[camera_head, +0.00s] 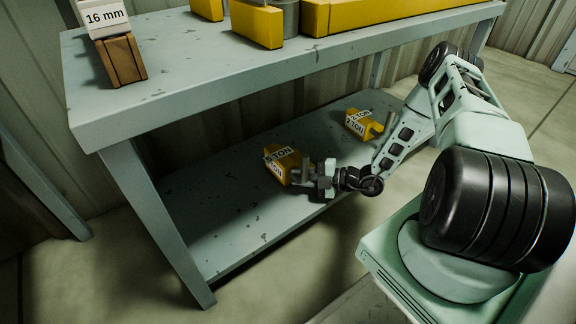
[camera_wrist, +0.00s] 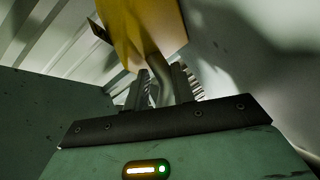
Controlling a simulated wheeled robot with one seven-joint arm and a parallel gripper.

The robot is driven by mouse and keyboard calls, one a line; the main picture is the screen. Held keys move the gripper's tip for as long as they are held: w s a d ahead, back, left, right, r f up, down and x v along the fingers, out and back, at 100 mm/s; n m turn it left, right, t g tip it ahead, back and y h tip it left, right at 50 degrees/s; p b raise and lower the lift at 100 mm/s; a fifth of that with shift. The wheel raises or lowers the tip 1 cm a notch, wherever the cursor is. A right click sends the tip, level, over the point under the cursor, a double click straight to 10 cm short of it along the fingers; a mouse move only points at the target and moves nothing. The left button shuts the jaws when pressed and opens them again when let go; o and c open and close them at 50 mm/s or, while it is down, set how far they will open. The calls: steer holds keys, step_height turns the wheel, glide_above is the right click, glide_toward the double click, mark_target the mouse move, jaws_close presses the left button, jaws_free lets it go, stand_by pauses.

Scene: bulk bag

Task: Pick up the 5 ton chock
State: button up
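A yellow chock (camera_head: 282,162) with "TON" labels sits on the lower shelf of the bench in the head view. A second yellow chock (camera_head: 363,124), also labelled "TON", sits further right and back on that shelf. I cannot read the number on either. My gripper (camera_head: 306,174) is at the right side of the nearer chock. In the wrist view, a yellow chock (camera_wrist: 142,30) fills the top middle. Its grey curved handle (camera_wrist: 157,77) runs down between the two fingers of my gripper (camera_wrist: 160,84). I cannot tell whether the fingers press on it.
The bench top (camera_head: 195,70) lies above the shelf (camera_head: 225,215), with a leg (camera_head: 155,225) at the front left. On top are a wooden block (camera_head: 121,60) with a "16 mm" label and several yellow pieces (camera_head: 257,24). The shelf's front part is bare.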

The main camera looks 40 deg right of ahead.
jaws_close()
steer(key=shift+r, duration=0.1)
steer(key=shift+r, duration=0.15)
